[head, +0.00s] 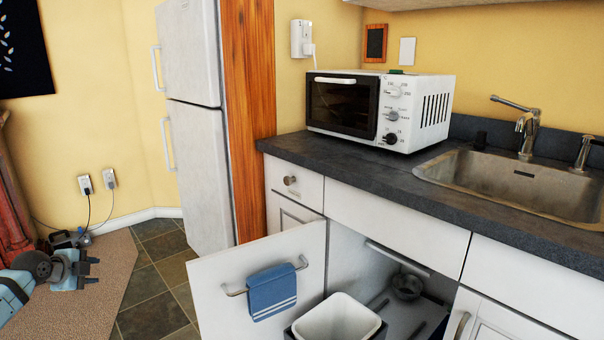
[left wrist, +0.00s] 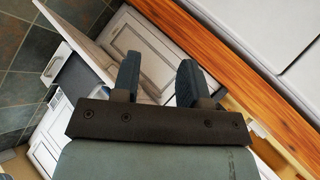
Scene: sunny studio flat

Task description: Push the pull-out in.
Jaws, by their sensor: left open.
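The pull-out under the counter holds a white bin (head: 338,322) in a dark frame, partly cut off by the bottom edge of the head view. It stands out in front of the open cabinet, beside the white door (head: 215,285), which stands open with a blue towel (head: 272,292) on its rail. My left gripper (head: 92,270) is open and empty at the far left, well apart from the bin and the door. Its two fingers also show in the left wrist view (left wrist: 158,82), with white cabinet fronts beyond them. My right gripper is out of view.
A dark counter (head: 400,195) bears a microwave (head: 375,108) and a sink (head: 520,182). A pot (head: 407,287) sits inside the cabinet. A fridge (head: 195,150) stands at the back left. Tiled floor (head: 155,275) is clear between my left gripper and the door.

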